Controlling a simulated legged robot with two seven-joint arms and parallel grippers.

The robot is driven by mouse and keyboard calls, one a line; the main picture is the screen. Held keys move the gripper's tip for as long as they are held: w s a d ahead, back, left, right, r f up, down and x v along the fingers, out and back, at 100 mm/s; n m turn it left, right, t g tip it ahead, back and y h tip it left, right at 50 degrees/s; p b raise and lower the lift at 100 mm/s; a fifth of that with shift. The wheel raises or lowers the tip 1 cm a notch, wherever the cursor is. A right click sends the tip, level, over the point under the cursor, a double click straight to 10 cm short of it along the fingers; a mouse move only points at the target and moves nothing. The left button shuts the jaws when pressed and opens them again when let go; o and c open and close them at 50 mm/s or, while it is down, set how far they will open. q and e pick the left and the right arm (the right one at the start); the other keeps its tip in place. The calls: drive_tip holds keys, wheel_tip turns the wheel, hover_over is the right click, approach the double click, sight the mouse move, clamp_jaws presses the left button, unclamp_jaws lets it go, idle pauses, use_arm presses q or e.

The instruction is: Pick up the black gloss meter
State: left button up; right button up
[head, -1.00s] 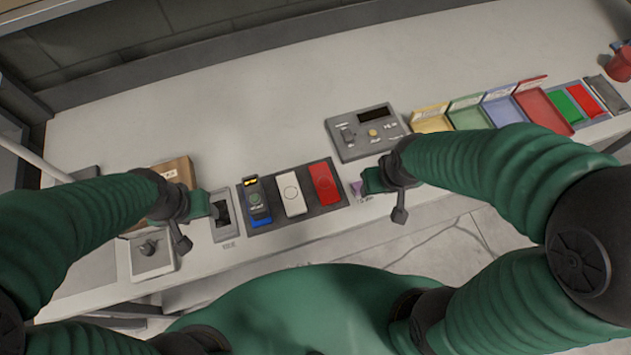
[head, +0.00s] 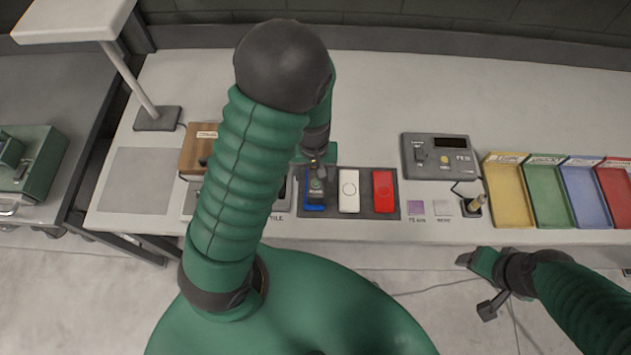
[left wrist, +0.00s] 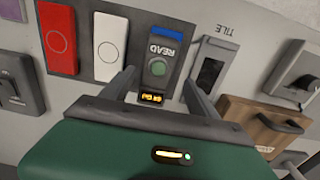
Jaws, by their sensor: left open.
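My left gripper (head: 314,163) is over the meter's far end. In the left wrist view its open fingers (left wrist: 161,92) stand on either side of the meter; whether they touch it I cannot tell. My right gripper (head: 483,280) hangs in front of the bench edge, far from the meter.
A grey control box (head: 436,157) and coloured trays (head: 510,195) stand to the right. The bench behind is clear.

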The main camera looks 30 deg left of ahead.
sight(315, 178)
use_arm(q)
drive_tip(key=f, duration=0.3)
drive_tip(key=shift+w+a+f, duration=0.1)
drive_tip(key=shift+w+a, duration=0.2)
drive_tip(key=shift+a, duration=0.1)
drive_tip(key=shift+d, duration=0.25)
drive_tip(key=shift+s+d+r, duration=0.1)
drive_tip(key=shift+d+r, duration=0.05)
drive_tip(key=shift+d, duration=0.35)
drive_tip(key=shift+s+d+r, duration=0.1)
drive_tip(key=shift+d+r, duration=0.05)
drive_tip(key=shift+d, duration=0.3)
drive_tip(key=c, duration=0.3)
drive_tip(key=shift+d, duration=0.1)
drive_tip(key=shift+c, duration=1.3)
drive_tip(key=shift+a, duration=0.2)
drive_tip(key=shift+c, duration=1.1)
drive_tip(key=shift+w+a+f, duration=0.1)
drive_tip(key=shift+a+f, duration=0.05)
drive_tip(key=shift+a, duration=0.35)
drive_tip(key=c, duration=0.5)
drive_tip(key=shift+a, duration=0.15)
clamp_jaws()
drive_tip(key=shift+d, duration=0.4)
use_arm(e)
drive_tip(key=shift+w+d+f, duration=0.15)
drive_tip(key=shift+d, duration=0.15)
